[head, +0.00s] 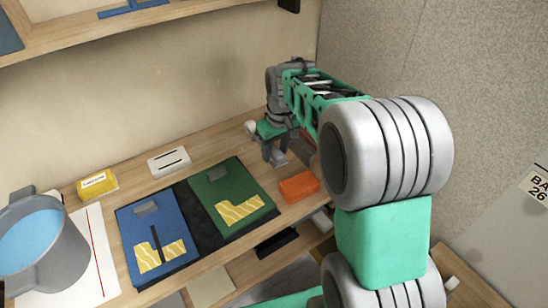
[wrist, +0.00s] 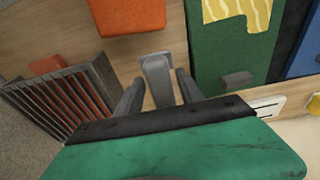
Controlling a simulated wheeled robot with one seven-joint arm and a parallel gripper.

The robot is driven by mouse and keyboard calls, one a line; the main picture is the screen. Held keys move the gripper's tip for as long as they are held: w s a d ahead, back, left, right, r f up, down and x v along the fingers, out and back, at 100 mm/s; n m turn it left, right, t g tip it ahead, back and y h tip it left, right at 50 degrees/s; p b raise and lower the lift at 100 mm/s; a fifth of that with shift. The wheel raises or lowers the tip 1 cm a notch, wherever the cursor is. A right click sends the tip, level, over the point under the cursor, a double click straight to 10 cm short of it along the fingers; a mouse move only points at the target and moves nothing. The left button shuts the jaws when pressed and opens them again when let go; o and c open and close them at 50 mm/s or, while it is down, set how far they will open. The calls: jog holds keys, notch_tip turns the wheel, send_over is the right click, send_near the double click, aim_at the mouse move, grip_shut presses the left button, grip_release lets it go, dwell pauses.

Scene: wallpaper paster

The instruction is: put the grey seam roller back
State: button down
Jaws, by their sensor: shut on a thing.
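My gripper (wrist: 158,88) is shut on a grey piece, which I take to be the grey seam roller (wrist: 157,72). The piece sticks out between the two fingers, over the wooden bench. In the head view my gripper (head: 274,150) points down near the back right of the bench, behind the orange block, and the grey roller (head: 280,159) shows small at its tips. I cannot tell whether the roller touches the bench. A grey barred rack (wrist: 62,100) stands just left of the fingers in the wrist view.
An orange block (head: 299,187) lies close by, right of the green board (head: 226,190). The blue board (head: 150,225) lies left of it. A white slotted block (head: 169,162), a yellow box (head: 97,184) and a bucket (head: 75,250) of blue liquid stand further left.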

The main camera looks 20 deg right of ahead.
aim_at(274, 151)
jog(key=w+f, duration=0.3)
jog(key=shift+d+f, duration=0.25)
jog(key=shift+f, duration=0.1)
jog(key=shift+w+f, duration=0.15)
jog(key=shift+f, duration=0.75)
jog(key=shift+w+f, duration=0.1)
jog(key=shift+f, duration=0.8)
jog(key=c, duration=0.7)
grip_release()
jog(key=r, duration=0.4)
jog(key=s+r, duration=0.1)
jog(key=r, duration=0.7)
jog(key=shift+s+d, duration=0.3)
jog(key=shift+s, duration=0.05)
